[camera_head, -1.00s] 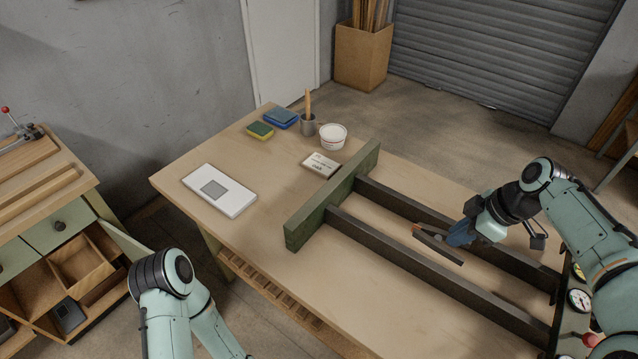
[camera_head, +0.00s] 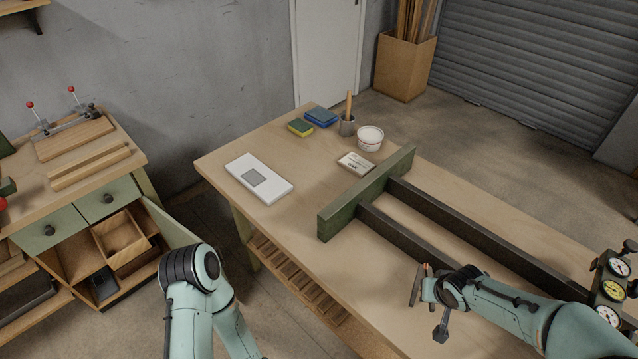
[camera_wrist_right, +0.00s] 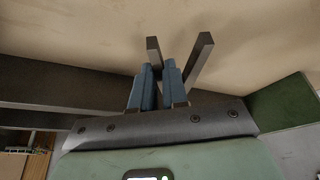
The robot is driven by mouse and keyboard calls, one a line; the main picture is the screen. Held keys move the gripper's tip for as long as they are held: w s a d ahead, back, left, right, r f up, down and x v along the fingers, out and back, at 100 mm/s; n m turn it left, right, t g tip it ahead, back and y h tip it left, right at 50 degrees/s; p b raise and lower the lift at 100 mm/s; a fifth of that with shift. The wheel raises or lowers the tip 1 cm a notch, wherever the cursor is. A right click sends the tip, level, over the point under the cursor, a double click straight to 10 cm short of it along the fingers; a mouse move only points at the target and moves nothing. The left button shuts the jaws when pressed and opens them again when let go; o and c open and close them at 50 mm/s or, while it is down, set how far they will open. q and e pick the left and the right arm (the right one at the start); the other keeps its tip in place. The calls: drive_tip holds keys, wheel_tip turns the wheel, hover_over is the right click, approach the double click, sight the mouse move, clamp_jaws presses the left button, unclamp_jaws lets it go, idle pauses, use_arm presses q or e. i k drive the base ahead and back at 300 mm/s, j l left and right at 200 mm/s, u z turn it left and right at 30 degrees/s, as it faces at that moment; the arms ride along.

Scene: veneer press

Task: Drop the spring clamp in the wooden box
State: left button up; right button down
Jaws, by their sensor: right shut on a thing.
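The spring clamp (camera_head: 415,286) is a small dark piece with an orange spot, held in my right gripper (camera_head: 427,284) near the front edge of the workbench. In the right wrist view, the blue fingertips of my right gripper (camera_wrist_right: 158,85) are shut on the clamp; its two dark grey bars (camera_wrist_right: 200,55) spread apart beyond them. An open wooden box (camera_head: 118,236) sits inside the green cabinet on the left, well away from the gripper. My left arm shows at the bottom, but its gripper is out of view.
The workbench (camera_head: 300,215) carries the press's green crossbeam (camera_head: 345,208) and dark rails (camera_head: 470,232). A white panel (camera_head: 258,179), a tub (camera_head: 370,138), a cup and sponges stand behind. The cabinet's door (camera_head: 172,222) is open. A tall bin (camera_head: 403,68) holds wood strips.

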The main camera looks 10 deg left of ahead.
sight(120, 238)
drive_tip(key=j+u, duration=0.15)
drive_tip(key=u, duration=0.75)
drive_tip(key=i+j+u, duration=0.25)
drive_tip(key=u, duration=0.15)
drive_tip(key=i+j+u, duration=0.45)
drive_tip(key=i+j, duration=0.3)
drive_tip(key=i+j+u, duration=0.15)
drive_tip(key=i+j, duration=0.15)
drive_tip(key=i, duration=0.25)
